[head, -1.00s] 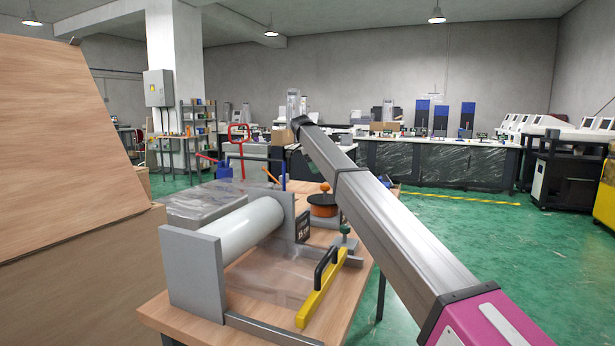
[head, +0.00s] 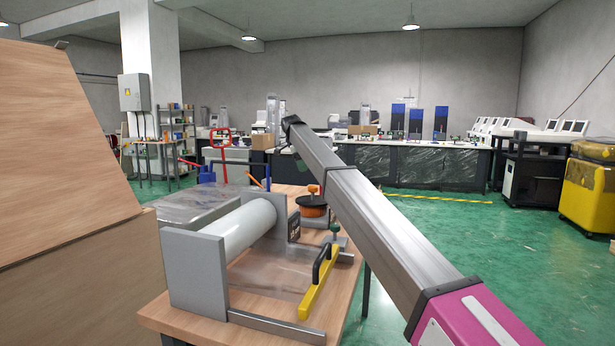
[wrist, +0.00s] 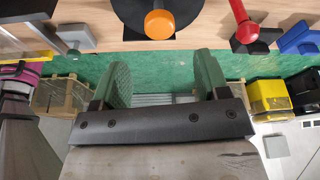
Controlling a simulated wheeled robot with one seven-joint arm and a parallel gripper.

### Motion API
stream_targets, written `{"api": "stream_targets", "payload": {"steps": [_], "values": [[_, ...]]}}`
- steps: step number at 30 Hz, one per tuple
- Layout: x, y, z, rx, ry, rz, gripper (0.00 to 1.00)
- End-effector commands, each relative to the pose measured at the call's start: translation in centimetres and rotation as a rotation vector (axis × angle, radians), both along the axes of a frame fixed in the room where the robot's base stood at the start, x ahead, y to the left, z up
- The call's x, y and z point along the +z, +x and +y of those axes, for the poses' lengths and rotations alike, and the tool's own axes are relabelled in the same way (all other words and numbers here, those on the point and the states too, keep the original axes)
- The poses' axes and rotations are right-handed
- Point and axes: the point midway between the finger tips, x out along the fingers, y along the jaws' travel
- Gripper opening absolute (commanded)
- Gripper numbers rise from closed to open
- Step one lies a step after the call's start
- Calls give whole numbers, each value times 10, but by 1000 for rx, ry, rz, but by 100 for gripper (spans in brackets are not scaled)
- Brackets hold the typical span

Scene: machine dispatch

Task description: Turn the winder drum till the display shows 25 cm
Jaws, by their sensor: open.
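The winder drum (head: 312,208) is a dark disc with an orange rim and an upright orange knob, at the back of the wooden table in the head view. In the wrist view its black disc (wrist: 125,14) and orange knob (wrist: 160,24) show at the top edge. The small dark display (head: 294,227) stands by the far end of a white roll; its figures are too small to read. My gripper (wrist: 163,77) is open and empty, its two green fingers apart. The knob lies beyond the fingertips, not between them. In the head view my arm largely hides the gripper.
The white roll (head: 236,227) lies in a grey frame, with a yellow bar (head: 320,285) bearing a black handle at its right. A large wooden panel (head: 60,150) stands at left. Green floor is open at right.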

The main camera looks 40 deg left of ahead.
Motion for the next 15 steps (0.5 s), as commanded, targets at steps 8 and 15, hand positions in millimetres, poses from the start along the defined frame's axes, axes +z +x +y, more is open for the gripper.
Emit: {"api": "stream_targets", "payload": {"steps": [8, 15], "values": [[-54, 20, -33, 65, 304, 252, 68], [-75, 32, -57, 78, 623, 461, 68]]}}
